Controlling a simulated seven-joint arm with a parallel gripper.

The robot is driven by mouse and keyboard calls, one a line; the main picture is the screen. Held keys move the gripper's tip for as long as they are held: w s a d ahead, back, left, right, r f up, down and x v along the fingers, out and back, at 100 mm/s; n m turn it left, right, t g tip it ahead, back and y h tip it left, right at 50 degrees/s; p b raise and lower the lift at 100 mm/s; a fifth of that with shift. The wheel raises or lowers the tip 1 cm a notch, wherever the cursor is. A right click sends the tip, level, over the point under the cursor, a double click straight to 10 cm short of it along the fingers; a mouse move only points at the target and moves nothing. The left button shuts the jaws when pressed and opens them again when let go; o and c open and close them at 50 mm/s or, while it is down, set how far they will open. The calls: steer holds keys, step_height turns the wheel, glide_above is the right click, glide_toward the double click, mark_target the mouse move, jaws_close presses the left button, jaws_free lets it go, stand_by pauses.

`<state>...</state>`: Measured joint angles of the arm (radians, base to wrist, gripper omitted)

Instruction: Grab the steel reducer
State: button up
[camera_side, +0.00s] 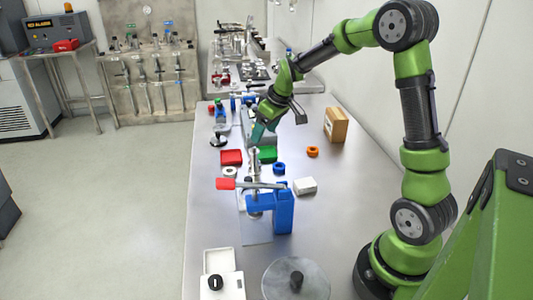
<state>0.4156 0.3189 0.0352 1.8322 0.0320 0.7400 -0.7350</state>
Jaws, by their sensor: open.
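My gripper (277,125) is open above the middle of the steel table, pointing down, with nothing visible between its fingers. I cannot single out the steel reducer with certainty. A small silvery upright piece (254,160) stands just below and in front of my gripper, between the red and green blocks. It is too small in this view to tell its exact shape. My gripper and forearm hide part of the table behind them.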

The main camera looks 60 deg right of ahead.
mark_target(256, 151)
steer(key=x, duration=0.6)
steer(key=shift+w+f, duration=0.15)
steer(key=shift+f, duration=0.15)
steer(key=x, duration=0.4)
steer(key=shift+s+a+f, duration=0.2)
steer(key=shift+s+a, duration=0.05)
steer(key=shift+a, duration=0.05)
steer(key=shift+w+f, duration=0.25)
steer(key=shift+f, duration=0.25)
steer(key=c, duration=1.3)
steer(key=shift+r, duration=0.1)
